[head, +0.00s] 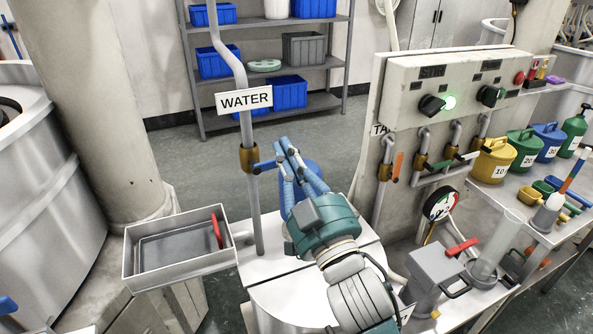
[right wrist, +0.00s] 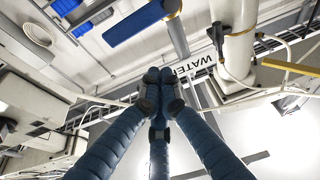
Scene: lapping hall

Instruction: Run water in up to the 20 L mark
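The water pipe (head: 253,205) stands upright with a WATER sign (head: 244,100). Its brass valve (head: 249,159) has a blue lever (head: 264,166) pointing right. My right gripper (head: 287,145) has its blue fingers just right of the lever. In the right wrist view its fingertips (right wrist: 158,76) are together with nothing seen between them. A blue bar (right wrist: 140,22), seemingly the lever, shows above and apart from them. My right arm hides part of the white-topped stand (head: 262,268) below. No 20 L mark can be made out. My left gripper is not in view.
A metal tray (head: 180,285) with a red-handled item stands left of the pipe. At right are a control panel (head: 450,85) with a lit green button, more valves, a round gauge (head: 440,204), numbered cans (head: 494,160) and a clear cylinder (head: 497,245).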

